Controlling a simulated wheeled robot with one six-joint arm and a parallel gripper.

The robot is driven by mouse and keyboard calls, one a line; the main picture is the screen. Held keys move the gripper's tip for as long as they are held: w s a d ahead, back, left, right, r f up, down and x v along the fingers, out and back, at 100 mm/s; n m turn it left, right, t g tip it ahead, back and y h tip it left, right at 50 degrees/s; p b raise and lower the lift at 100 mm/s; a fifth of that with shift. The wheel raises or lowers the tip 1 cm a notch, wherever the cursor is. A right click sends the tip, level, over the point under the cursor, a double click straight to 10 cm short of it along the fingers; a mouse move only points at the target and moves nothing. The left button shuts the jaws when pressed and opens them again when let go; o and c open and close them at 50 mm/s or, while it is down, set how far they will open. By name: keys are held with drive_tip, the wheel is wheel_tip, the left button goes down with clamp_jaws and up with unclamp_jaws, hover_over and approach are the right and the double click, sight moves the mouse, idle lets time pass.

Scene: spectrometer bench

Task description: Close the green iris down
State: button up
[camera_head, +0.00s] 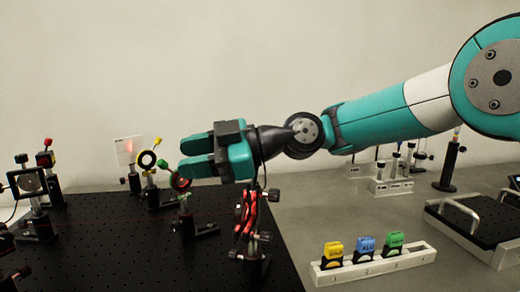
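A small ring mount with green on it (184,197) stands on a dark post on the black breadboard, just below and left of my gripper. I take it for the green iris. Its ring shows dark with red on it, and its upper part lies close under my lower finger. I cannot tell whether the lower finger touches the iris.
A red-and-black mount (248,212) stands below my wrist. More optics stand far left. A white rack (405,260) with yellow, blue and green blocks lies right of the breadboard (110,245).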

drive_tip(key=p+v, duration=0.7)
drive_tip(key=v, duration=0.4)
drive_tip(key=shift+d, duration=0.35)
drive_tip(key=shift+w, duration=0.1)
drive_tip(key=shift+r, duration=0.1)
